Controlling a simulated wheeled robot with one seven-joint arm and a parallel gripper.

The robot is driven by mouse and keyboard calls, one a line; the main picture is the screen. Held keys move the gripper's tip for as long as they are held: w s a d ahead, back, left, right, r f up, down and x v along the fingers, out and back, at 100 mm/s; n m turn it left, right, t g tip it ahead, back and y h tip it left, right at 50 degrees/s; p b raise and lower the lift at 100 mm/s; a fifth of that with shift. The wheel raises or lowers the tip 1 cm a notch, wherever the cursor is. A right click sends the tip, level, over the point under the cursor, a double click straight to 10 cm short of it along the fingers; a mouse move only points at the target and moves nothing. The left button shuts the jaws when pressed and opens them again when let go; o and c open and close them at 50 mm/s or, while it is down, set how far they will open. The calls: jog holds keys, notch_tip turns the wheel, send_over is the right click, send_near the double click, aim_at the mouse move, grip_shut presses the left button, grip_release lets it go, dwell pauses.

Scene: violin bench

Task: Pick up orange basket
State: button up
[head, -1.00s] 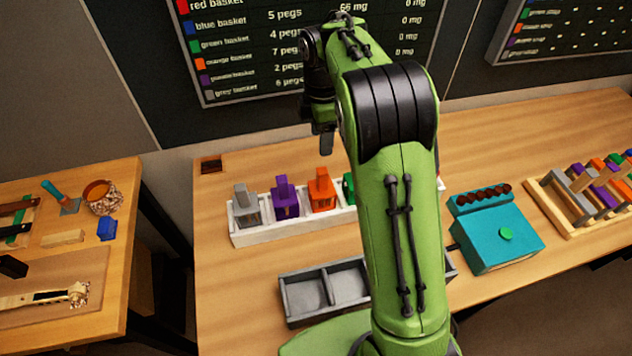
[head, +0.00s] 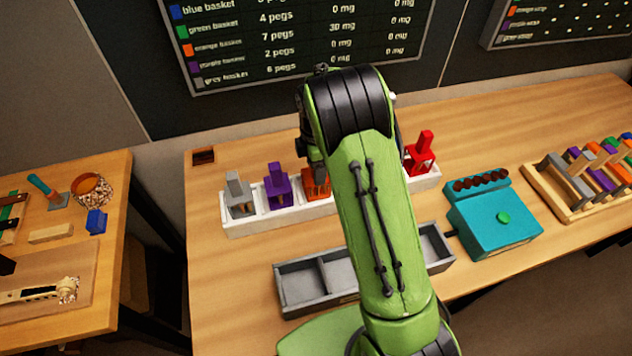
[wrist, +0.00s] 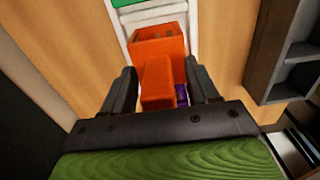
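The orange basket (head: 316,187) stands in the white rack (head: 300,213), right of the purple basket, partly hidden behind my arm in the head view. In the wrist view the orange basket (wrist: 160,48) has its upright orange handle block (wrist: 157,84) between the two fingers of my gripper (wrist: 163,86). The fingers are open, with a visible gap on each side of the block. The gripper is low over the rack, and its tips are mostly hidden in the head view.
The purple basket (head: 277,188) and grey basket (head: 239,197) stand left in the rack; the red basket (head: 421,154) stands at its right end. A grey divided tray (head: 300,285) lies in front. A teal box (head: 494,223) and peg rack (head: 570,207) are to the right.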

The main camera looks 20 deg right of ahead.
grip_shut()
dwell(0.3)
